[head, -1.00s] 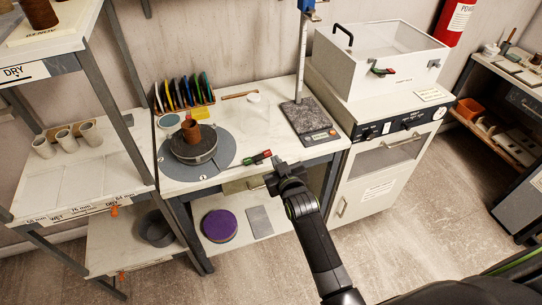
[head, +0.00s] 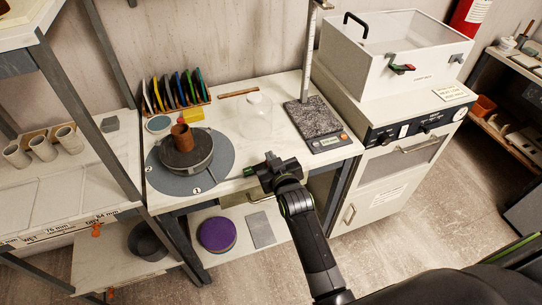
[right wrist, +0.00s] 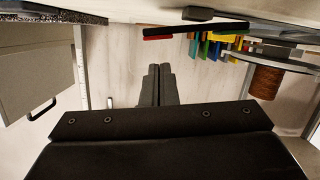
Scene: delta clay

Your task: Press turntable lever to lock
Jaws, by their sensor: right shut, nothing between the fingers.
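The turntable (head: 188,148) stands on a grey round base plate (head: 222,160) on the white worktable, with a brown clay cylinder (head: 181,138) on top. Its lever shows a green part (head: 249,170) at the table's front edge; my right gripper hides the rest in the head view. The right wrist view is upside down and shows the lever as a dark bar with a red end (right wrist: 157,38). My right gripper (head: 270,162) is shut and empty, over the lever's end. Its fingertips (right wrist: 155,68) appear close to the red end; contact cannot be told. My left gripper is not in view.
A clear jar (head: 256,117) and a height stand (head: 315,118) with a stone plate stand behind and right of my gripper. Coloured tiles (head: 172,91) line the back. A shelf rack (head: 95,100) stands left, a white cabinet (head: 385,180) right.

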